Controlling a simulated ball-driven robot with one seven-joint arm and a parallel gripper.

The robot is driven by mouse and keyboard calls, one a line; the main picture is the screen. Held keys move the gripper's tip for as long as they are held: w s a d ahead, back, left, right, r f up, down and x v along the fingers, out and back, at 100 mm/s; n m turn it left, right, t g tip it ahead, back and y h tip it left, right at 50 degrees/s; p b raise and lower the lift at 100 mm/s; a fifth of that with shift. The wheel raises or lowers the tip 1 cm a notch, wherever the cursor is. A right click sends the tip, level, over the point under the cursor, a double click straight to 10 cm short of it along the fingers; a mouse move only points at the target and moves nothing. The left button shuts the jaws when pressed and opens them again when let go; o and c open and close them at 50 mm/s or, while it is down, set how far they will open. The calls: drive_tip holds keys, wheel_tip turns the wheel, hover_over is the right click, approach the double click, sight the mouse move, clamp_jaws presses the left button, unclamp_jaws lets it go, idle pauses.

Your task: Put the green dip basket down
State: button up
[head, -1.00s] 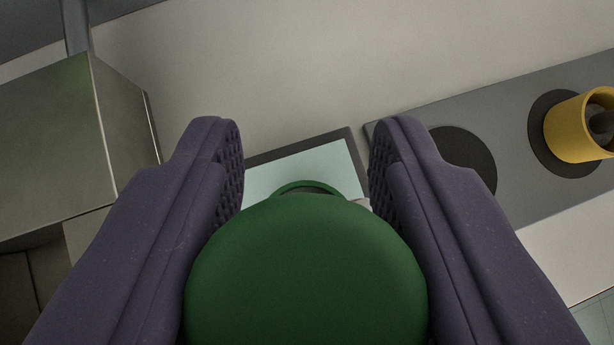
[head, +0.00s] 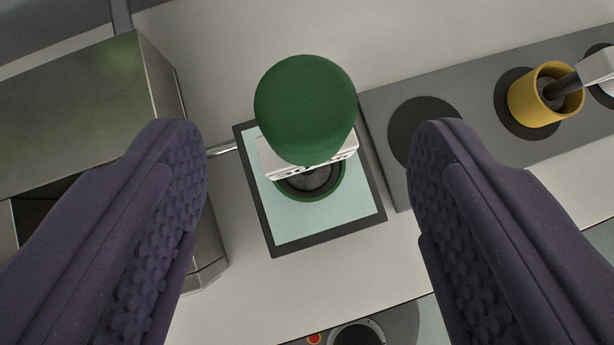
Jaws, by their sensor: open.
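The green dip basket (head: 306,108) stands on a pale blue, dark-rimmed pad (head: 310,227) in the middle of the view. Its rounded green top hides part of a white labelled piece (head: 345,149) and a round green-rimmed part with a dark grey inside. My gripper (head: 312,150) is open, with its purple, studded fingers spread wide to the left and right of the basket. Neither finger touches it, and nothing is between the pads at close range.
A metal box (head: 85,110) stands at the left. At the right, a grey panel (head: 460,175) has dark round spots, one bearing a yellow cup (head: 530,104) with a dark rod in it. A dark round item with a red button (head: 314,339) shows at the bottom edge.

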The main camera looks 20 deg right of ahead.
drive_tip(key=p+v, duration=0.2)
drive_tip(key=v, duration=0.3)
drive_tip(key=w+a+r+n+t+y, duration=0.15)
drive_tip(key=w+r, duration=0.35)
drive_tip(key=r, duration=0.7)
drive_tip(key=w+a+r+t+y, duration=0.25)
drive_tip(key=w+r, duration=0.25)
drive_tip(key=r, duration=0.6)
drive_tip(key=s+d+r+t, duration=0.1)
drive_tip(key=s+d+r, duration=0.1)
drive_tip(key=r, duration=0.9)
drive_tip(key=s+d+r+n+t, duration=0.1)
drive_tip(key=s+r, duration=0.4)
drive_tip(key=r, duration=0.5)
drive_tip(key=s+d+r+n+h, duration=0.1)
drive_tip(key=s+d+r, duration=0.2)
drive_tip(key=r, duration=0.8)
drive_tip(key=shift+s+r+t, duration=0.3)
drive_tip(key=shift+s+t, duration=0.1)
drive_tip(key=shift+s, duration=0.3)
